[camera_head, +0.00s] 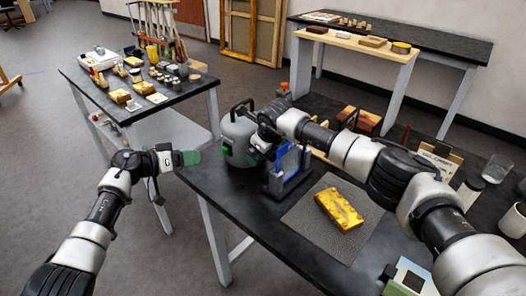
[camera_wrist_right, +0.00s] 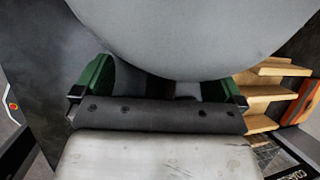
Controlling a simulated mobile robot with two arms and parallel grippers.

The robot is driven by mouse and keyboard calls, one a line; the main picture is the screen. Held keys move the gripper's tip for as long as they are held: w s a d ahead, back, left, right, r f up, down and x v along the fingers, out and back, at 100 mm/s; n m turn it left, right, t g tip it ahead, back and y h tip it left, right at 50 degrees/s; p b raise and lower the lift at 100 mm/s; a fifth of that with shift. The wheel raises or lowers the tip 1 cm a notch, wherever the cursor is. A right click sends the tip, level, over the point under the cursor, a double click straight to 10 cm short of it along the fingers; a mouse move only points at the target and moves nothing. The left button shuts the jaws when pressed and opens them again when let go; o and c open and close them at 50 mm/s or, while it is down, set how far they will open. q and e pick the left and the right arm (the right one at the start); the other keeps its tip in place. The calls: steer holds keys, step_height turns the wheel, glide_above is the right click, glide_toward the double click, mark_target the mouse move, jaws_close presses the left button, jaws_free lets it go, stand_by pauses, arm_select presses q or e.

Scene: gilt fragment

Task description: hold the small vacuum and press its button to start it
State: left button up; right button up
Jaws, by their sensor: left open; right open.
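The small vacuum (camera_head: 238,130) is a grey rounded canister with a dark handle on top. It stands upright at the far left end of the black table. My left gripper (camera_head: 187,158), with green fingertips, is open and empty, apart from the vacuum on its left side. My right arm reaches over the table to the vacuum's right side, where its gripper is mostly hidden. In the right wrist view, the right gripper (camera_wrist_right: 158,88) is open, its green fingers apart below the large grey curved body (camera_wrist_right: 190,35). Contact cannot be told. No button can be made out.
A blue object in a dark stand (camera_head: 289,168) is close to the vacuum, under my right arm. A yellow-gold fragment (camera_head: 339,208) lies on a grey mat (camera_head: 302,217). Another table (camera_head: 185,92) with small items stands at the back left. Floor is clear at left.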

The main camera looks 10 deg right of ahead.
steer(key=shift+x, duration=1.15)
steer(key=shift+c, duration=0.3)
jaws_close()
arm_select(q)
jaws_close()
arm_select(e)
steer(key=shift+s+f, duration=0.1)
stand_by(0.9)
